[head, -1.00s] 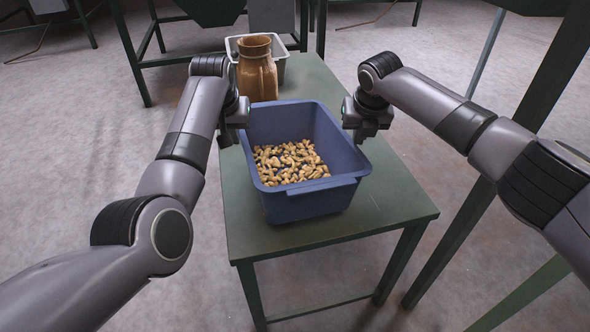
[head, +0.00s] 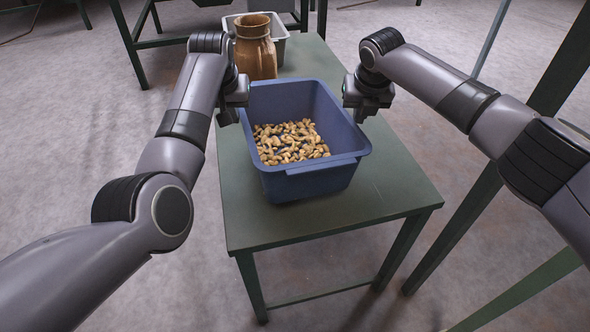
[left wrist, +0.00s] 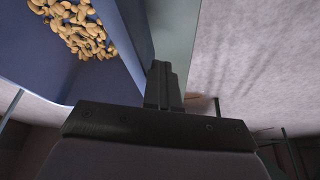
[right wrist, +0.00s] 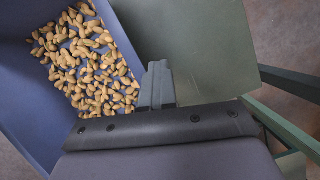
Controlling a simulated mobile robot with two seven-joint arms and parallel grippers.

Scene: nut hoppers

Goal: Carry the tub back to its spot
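The blue tub (head: 315,182) holds a pile of nuts (head: 288,141) and is upright over the green table. I cannot tell whether its base touches the table. My left gripper (head: 232,108) is at the rim of its left long side, and my right gripper (head: 362,108) is at the rim of its right long side. In the left wrist view the fingers (left wrist: 164,85) are close together at the tub's wall (left wrist: 136,40). In the right wrist view the fingers (right wrist: 157,85) are likewise together at the rim. The fingertips' contact is partly hidden.
A brown jug (head: 255,52) stands just behind the tub, with a pale grey bin (head: 283,42) behind it. The green table (head: 400,190) has bare top in front and to the right. Green frame legs (head: 480,205) stand on the right.

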